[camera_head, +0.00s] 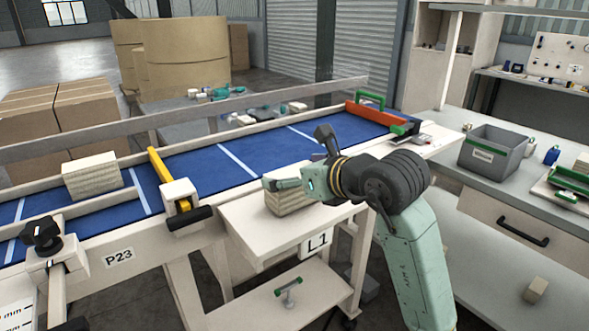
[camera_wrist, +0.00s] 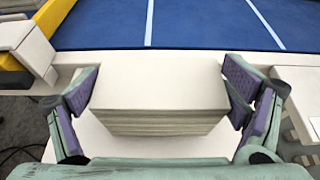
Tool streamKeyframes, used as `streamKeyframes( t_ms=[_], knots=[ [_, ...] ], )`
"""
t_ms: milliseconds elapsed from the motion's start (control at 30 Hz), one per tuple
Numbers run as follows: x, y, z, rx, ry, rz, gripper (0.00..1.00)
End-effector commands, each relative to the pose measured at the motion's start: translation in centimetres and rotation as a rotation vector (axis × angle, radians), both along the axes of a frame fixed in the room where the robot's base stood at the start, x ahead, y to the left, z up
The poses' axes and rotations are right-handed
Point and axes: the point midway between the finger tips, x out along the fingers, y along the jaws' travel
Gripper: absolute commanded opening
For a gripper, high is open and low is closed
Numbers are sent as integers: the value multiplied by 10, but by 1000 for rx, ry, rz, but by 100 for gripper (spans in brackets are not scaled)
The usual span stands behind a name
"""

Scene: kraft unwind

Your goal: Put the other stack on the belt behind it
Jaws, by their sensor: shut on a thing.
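One paper stack (camera_head: 91,177) sits on the left part of the blue belt (camera_head: 205,175), left of the yellow bar. The other stack (camera_head: 289,201) is on the small side table (camera_head: 250,222) marked L1, in front of the belt. My gripper (camera_head: 285,185) is at this stack. In the wrist view, the stack (camera_wrist: 159,96) lies between the purple pads of my gripper (camera_wrist: 160,92), which is shut on its left and right sides. The belt (camera_wrist: 190,25) runs just beyond it. I cannot tell whether the stack is lifted off the table.
A yellow bar (camera_head: 160,165) with a white block crosses the belt to the left. A red and green bar (camera_head: 378,113) crosses its right end. The belt between them is clear, with white lines. A bench with a grey bin (camera_head: 492,150) stands at the right.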

Motion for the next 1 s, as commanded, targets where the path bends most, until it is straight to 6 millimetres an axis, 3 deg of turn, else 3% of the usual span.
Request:
streamKeyframes(
  t_ms=[433, 467, 500, 600, 1000],
  knots=[
    [0, 0, -7, 0, -1, 0, 60],
    [0, 0, -7, -1, -1, 0, 92],
    [0, 0, -6, -1, -1, 0, 94],
    [0, 0, -6, -1, -1, 0, 100],
    [0, 0, 0, -1, -1, 0, 100]
  ],
)
